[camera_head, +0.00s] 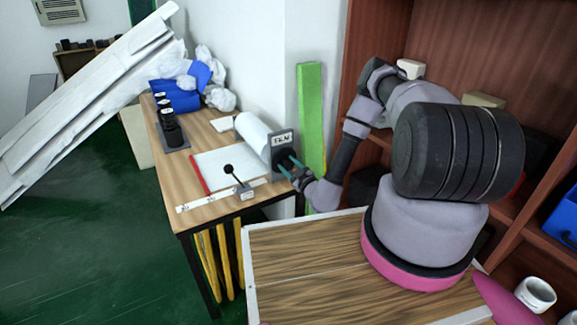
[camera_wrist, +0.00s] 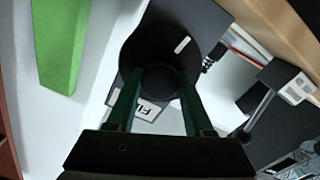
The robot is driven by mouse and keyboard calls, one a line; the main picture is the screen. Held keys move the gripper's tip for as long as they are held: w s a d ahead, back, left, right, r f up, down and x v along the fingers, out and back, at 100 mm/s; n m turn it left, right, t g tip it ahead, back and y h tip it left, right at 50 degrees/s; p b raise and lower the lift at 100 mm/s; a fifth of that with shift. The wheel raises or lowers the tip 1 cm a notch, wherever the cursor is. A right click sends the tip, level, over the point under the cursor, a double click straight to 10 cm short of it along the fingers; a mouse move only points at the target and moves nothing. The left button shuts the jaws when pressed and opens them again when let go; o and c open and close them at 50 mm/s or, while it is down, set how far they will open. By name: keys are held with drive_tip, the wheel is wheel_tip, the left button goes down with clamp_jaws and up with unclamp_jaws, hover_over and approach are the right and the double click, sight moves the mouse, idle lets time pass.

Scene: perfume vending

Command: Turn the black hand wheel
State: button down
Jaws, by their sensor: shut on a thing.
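The black hand wheel (camera_wrist: 150,42) fills the upper middle of the wrist view as a dark disc with a darker round middle. In the head view it shows as a dark shape (camera_head: 281,152) on the end of a grey film stand (camera_head: 278,140) at the table's right edge. My gripper (camera_wrist: 161,80) has its two green fingers on either side of the wheel's dark middle part, shut on it. It also shows in the head view (camera_head: 291,164), reaching in from the right. The exact contact is too dark to see.
A white roll (camera_head: 253,135) lies behind the stand on the wooden table (camera_head: 207,137). A black-knobbed lever (camera_head: 236,178), a white sheet (camera_head: 225,168) and dark cylinders (camera_head: 170,128) are also there. A green board (camera_head: 311,110) leans on the wall by my arm.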

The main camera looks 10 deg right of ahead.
drive_tip(key=n, duration=0.4)
drive_tip(key=shift+f+n, duration=0.1)
drive_tip(key=shift+n, duration=0.2)
drive_tip(key=n, duration=0.5)
drive_tip(key=shift+s+a+f, duration=0.1)
drive_tip(key=n, duration=0.5)
drive_tip(key=shift+f, duration=0.1)
drive_tip(key=n, duration=0.4)
drive_tip(key=shift+f+n, duration=0.1)
drive_tip(key=shift+n, duration=0.2)
drive_tip(key=n, duration=0.4)
drive_tip(key=shift+f, duration=0.1)
drive_tip(key=n, duration=1)
drive_tip(key=shift+d, duration=0.3)
drive_tip(key=shift+n, duration=2.2)
